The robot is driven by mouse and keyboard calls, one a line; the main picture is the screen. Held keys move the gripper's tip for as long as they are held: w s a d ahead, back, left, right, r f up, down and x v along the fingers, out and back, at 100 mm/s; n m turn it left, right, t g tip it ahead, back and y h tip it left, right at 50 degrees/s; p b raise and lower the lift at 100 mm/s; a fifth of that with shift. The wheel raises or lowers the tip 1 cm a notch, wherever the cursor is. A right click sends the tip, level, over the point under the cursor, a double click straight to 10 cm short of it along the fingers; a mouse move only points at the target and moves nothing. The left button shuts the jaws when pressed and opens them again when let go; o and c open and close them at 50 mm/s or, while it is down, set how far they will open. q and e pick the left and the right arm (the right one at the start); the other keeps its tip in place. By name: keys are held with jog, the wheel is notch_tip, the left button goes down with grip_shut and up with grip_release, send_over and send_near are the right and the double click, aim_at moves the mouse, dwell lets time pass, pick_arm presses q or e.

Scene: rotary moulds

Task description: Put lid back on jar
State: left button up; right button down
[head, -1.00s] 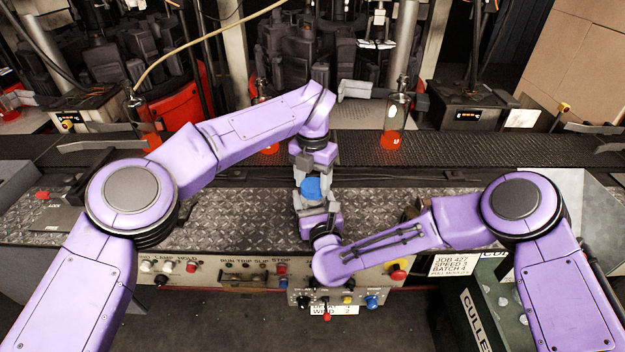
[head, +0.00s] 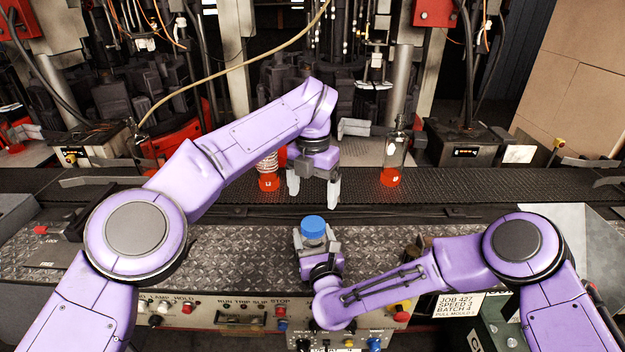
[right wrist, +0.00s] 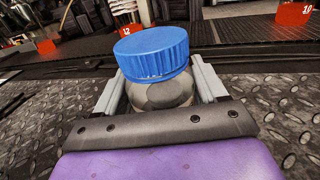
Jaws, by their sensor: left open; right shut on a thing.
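A clear jar (head: 314,239) with a blue lid (head: 313,225) on top stands out of my right gripper (head: 315,248), which is shut around the jar's body. In the right wrist view the ribbed blue lid (right wrist: 152,52) sits on the jar's mouth, and the jar (right wrist: 160,92) is between the two grey fingers. I cannot tell whether the lid is screwed tight. My left gripper (head: 314,188) is open and empty, above and behind the jar, with its fingers pointing down and apart from the lid.
Glass bottles with glowing red bottoms stand on the dark conveyor behind, one at right (head: 392,160) and one at left (head: 268,170). The tread-plate bench (head: 220,250) is largely clear. A control panel (head: 215,312) with buttons runs along its front.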

pick_arm(q)
jog(key=shift+r, duration=1.8)
pick_arm(e)
grip_release()
pick_arm(q)
jog(key=shift+f, duration=0.1)
pick_arm(e)
jog(key=shift+s, duration=0.45)
pick_arm(q)
notch_tip(320, 180, down, 3)
jog(key=b, duration=0.3)
jog(key=shift+f+b, duration=0.2)
jog(key=shift+b, duration=0.1)
pick_arm(e)
jog(key=v, duration=0.9)
jog(key=shift+d, duration=0.15)
jog(key=shift+s, duration=0.3)
